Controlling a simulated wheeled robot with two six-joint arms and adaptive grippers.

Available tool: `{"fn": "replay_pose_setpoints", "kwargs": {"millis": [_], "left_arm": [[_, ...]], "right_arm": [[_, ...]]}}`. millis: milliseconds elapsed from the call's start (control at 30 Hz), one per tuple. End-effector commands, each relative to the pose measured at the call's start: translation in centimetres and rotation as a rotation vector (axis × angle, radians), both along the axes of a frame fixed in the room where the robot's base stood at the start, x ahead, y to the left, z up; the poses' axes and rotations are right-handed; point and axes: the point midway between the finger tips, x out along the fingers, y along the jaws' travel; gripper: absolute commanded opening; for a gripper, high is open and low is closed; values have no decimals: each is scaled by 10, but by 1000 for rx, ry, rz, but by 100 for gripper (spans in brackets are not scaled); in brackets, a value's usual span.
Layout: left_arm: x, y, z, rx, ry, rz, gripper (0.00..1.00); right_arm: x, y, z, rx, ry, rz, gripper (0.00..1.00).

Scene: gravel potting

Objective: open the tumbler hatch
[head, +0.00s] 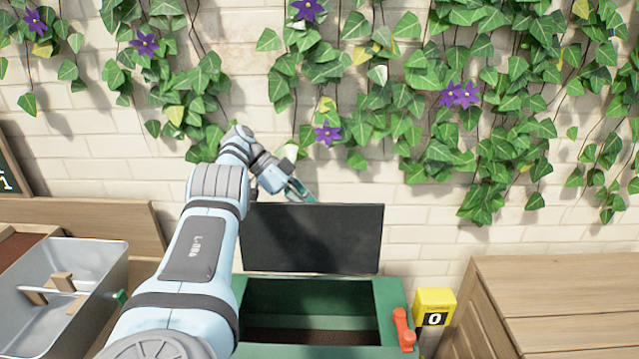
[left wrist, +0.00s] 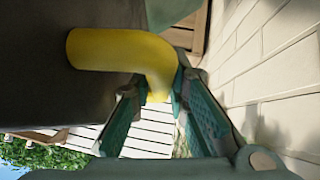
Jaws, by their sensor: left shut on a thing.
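The tumbler (head: 390,300) is a green box whose opening (head: 310,305) shows uncovered, with brown material low inside. Its hatch (head: 312,238) is a dark panel standing up at the rear edge, near the wall. My left gripper (head: 303,192) is at the hatch's top edge, partly hidden behind it. In the left wrist view, a bent yellow handle (left wrist: 110,49) comes off the dark hatch face (left wrist: 40,85). The left gripper's fingers (left wrist: 158,100) are closed around the handle's bent end. My right gripper is not in view.
An orange-red lever (head: 403,330) is on the tumbler's right side, beside a yellow counter reading 0 (head: 434,300). A grey metal tub (head: 95,265) stands at left, a wooden cabinet (head: 560,295) at right. An ivy-covered brick wall (head: 430,180) is close behind the hatch.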

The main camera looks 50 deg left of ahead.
Motion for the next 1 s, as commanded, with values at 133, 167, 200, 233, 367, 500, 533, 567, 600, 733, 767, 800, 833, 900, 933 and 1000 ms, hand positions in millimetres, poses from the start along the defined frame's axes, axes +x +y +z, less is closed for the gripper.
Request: {"fn": "replay_pose_setpoints", "kwargs": {"millis": [133, 167, 200, 233, 367, 500, 533, 567, 600, 733, 767, 800, 833, 900, 933, 1000], "left_arm": [[-3, -6, -5, -17, 19, -19, 0], [-4, -5, -5, -18, 20, -18, 0], [-5, -5, -5, -18, 22, -17, 0], [-5, -4, -5, -18, 23, -15, 0], [-8, -1, -4, -18, 23, -7, 0], [-8, 0, -4, -17, 21, -2, 23], [-8, 0, -4, -17, 20, -1, 24], [-9, 1, -4, -17, 20, -1, 24], [-9, 1, -3, -18, 18, 1, 24], [-10, 2, -3, -17, 18, 2, 24], [-10, 2, -3, -16, 17, 3, 21], [-10, 2, -2, -17, 16, 4, 14], [-9, 2, -1, -17, 13, 4, 10], [-6, 0, 4, -25, -2, 3, 0], [-3, -1, 9, -30, -14, 1, 0], [5, -6, 23, -48, -52, -3, 0]], "right_arm": [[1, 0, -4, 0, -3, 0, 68], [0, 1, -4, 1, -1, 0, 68], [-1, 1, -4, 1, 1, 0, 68], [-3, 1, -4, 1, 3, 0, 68], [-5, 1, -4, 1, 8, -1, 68], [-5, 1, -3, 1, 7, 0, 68], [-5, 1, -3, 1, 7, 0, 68], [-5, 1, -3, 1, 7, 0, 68], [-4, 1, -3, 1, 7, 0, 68], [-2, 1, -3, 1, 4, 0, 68], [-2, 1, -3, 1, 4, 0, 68], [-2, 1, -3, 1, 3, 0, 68], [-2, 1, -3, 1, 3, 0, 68], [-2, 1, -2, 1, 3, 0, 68], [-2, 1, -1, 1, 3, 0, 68], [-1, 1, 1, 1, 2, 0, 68]]}}
